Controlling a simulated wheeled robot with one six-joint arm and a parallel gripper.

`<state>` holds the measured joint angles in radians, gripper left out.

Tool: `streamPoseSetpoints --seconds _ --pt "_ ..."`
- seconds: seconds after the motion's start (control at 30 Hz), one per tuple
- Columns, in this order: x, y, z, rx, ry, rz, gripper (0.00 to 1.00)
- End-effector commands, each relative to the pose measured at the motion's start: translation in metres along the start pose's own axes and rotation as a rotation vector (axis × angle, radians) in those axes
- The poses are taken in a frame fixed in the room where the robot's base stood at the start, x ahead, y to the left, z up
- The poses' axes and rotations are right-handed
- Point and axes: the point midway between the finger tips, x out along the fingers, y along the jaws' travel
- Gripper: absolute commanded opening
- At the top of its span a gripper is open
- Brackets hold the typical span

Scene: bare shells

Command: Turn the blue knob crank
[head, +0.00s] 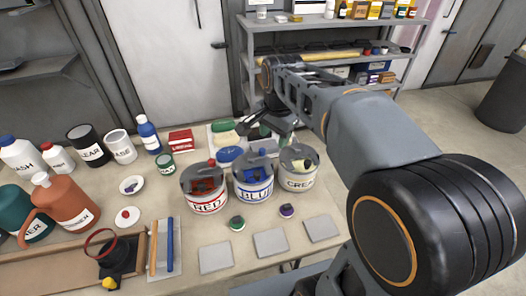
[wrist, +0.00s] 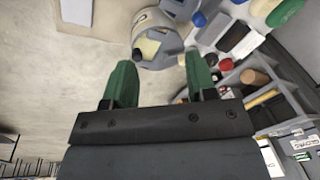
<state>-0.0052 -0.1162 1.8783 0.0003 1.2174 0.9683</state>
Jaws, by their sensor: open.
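The can labelled BLUE (head: 253,187) stands upright in the middle of a group on the table, with a grey lid. A small dark-blue knob (head: 262,152) appears on its lid; the crank's shape is too small to make out. The RED can (head: 206,196) stands to its left and the CREAM can (head: 298,176) to its right. My gripper (head: 272,126) hangs above and behind the cans. In the wrist view its green fingers (wrist: 160,60) are apart and empty, with a grey-lidded can with a pale yellow knob (wrist: 149,46) beyond them.
Bottles and jugs crowd the table's left side, including an orange jug (head: 70,203). Flat grey tiles (head: 270,242) and small coloured pots lie in front of the cans. A metal shelf (head: 330,45) stands behind the table. Open floor lies to the right.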

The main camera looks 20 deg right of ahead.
Motion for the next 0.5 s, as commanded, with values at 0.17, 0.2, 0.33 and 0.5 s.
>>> streamPoseSetpoints --seconds 0.17,0.2,0.33,0.5 --pt "0.017 -0.049 -0.031 0.447 -0.031 0.076 0.52" --pt "0.020 -0.057 -0.037 0.534 -0.032 0.091 0.52" --pt "0.029 -0.076 -0.051 0.761 -0.030 0.134 0.52" --pt "0.037 -0.087 -0.060 0.925 -0.022 0.162 0.52"
